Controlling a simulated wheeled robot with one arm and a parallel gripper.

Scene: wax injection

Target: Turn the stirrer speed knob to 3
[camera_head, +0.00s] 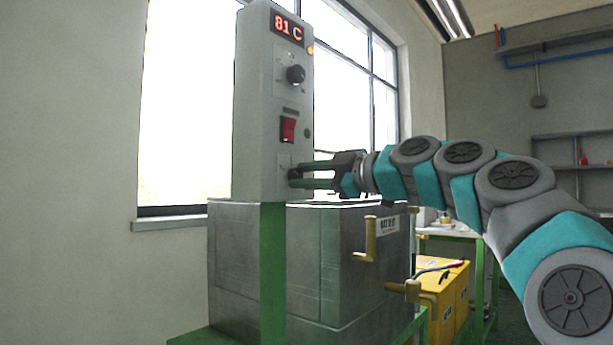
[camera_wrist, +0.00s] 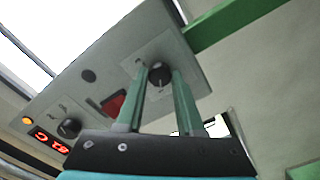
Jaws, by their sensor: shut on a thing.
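In the wrist view this dark round knob (camera_wrist: 160,74) sits between the two green fingertips (camera_wrist: 161,80). Its dial marks and pointer are too small to read. In the head view the fingers mostly hide it. A second black knob (camera_head: 296,74) is higher on the panel, below the display; it also shows in the wrist view (camera_wrist: 69,128).
A red rocker switch (camera_head: 288,130) sits between the two knobs. The metal tank (camera_head: 270,260) below has brass handles (camera_head: 370,240) at its right. A yellow box (camera_head: 450,295) stands behind. The window is behind the panel.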

